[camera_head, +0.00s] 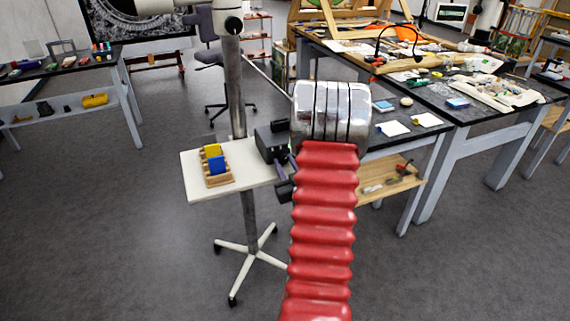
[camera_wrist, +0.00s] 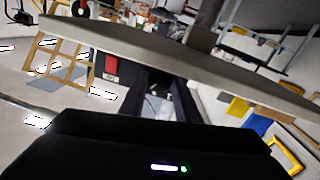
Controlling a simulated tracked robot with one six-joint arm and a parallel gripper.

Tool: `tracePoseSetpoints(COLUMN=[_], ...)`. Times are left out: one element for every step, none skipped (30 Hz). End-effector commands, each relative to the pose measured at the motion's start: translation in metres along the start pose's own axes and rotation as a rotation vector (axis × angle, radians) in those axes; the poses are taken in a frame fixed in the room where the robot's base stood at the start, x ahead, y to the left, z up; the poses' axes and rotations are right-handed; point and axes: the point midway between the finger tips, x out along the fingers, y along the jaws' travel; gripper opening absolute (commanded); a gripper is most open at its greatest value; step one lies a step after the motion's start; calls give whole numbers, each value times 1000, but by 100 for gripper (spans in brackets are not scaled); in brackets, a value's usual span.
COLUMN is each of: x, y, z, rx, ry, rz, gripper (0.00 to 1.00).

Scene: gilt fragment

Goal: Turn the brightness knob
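A small dark box (camera_head: 268,143) sits at the right end of the white tray (camera_head: 198,187) on the wheeled stand. No brightness knob can be made out on it, and I cannot tell whether this box carries one. Dark parts of my gripper (camera_head: 286,180) show beside the tray's right edge, partly hidden by my red ribbed arm. In the wrist view, the two dark fingers of my gripper (camera_wrist: 162,98) stand apart with a gap between them and nothing clearly held. Their tips reach close to the pale tray slab (camera_wrist: 95,42); contact cannot be told.
A wooden rack (camera_head: 219,182) with yellow and blue pieces stands on the tray. The stand's pole (camera_head: 234,85) rises behind it. A cluttered workbench (camera_head: 445,100) is at the right and another table (camera_head: 60,66) at the far left. Floor left of the stand is clear.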

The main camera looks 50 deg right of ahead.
Motion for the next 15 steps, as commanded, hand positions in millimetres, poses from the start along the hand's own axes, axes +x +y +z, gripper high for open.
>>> tracePoseSetpoints(x=[0,0,0,0,0,0,0,0,0,0,0,0,0,0,0], y=[0,0,0,0,0,0,0,0,0,0,0,0,0,0,0], z=[0,0,0,0,0,0,0,0,0,0,0,0,0,0,0], rx=[0,0,0,0,0,0,0,0,0,1,2,7,12,20,34], ry=[0,0,0,0,0,0,0,0,0,0,0,0,-1,-1,-2], rz=[0,0,0,0,0,-1,-1,-1,-1,-1,-1,-1,-1,-1,-1], gripper=[23,21,18,16,14,11,9,7,7,7,7,7,7,7,7])
